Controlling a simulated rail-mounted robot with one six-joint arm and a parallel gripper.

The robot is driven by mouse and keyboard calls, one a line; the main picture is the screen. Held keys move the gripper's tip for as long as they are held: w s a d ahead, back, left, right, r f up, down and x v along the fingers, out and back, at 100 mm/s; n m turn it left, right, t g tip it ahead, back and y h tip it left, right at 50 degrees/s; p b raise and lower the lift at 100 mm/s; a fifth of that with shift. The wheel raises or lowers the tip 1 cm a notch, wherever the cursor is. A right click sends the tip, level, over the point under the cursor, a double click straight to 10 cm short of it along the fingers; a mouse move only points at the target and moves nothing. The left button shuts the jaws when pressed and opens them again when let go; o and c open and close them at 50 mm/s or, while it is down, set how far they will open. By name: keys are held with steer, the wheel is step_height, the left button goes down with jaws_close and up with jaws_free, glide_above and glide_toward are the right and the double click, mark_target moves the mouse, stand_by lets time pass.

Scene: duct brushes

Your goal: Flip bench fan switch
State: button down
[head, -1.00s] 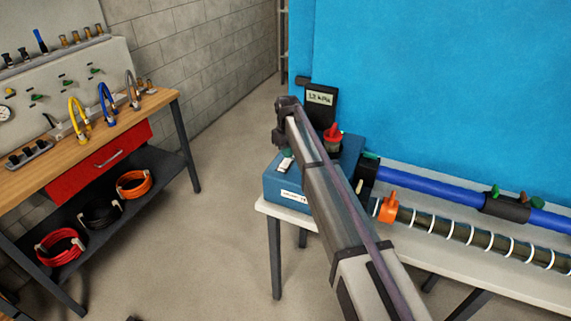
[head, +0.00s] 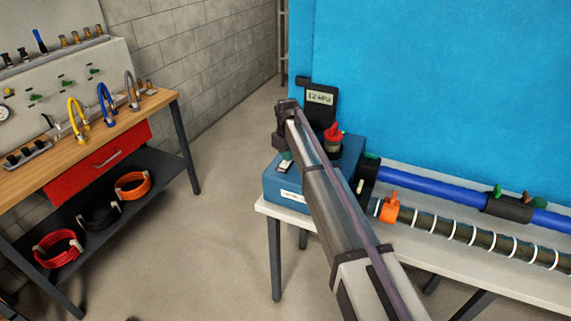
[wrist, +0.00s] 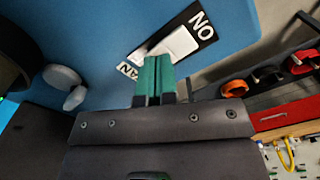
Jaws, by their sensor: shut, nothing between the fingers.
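The bench fan is a blue box (head: 285,188) on the end of the white bench. In the wrist view the switch (wrist: 180,42) lies beside "ON" lettering, with a "FAN" label nearby.
A red knob (head: 333,134) and a gauge with a display (head: 321,98) stand behind my arm. A wooden workbench (head: 160,100) stands left, with open floor between.

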steer(key=shift+f, duration=0.25)
step_height(320, 180, up, 7)
steer(key=p, duration=0.7)
steer(key=shift+r, duration=0.2)
steer(key=shift+f, duration=0.15)
steer(key=s+d+m, duration=0.2)
steer(key=s+d, duration=0.5)
steer(key=s, duration=0.4)
steer(key=s+d+m, duration=0.3)
steer(key=s+d, duration=0.5)
steer(key=s, duration=0.4)
steer(key=s+d+m, duration=0.3)
steer(key=s+d, duration=0.5)
steer(key=s, duration=0.4)
steer(key=shift+s+d+f+b, duration=0.25)
steer(key=shift+b, duration=0.15)
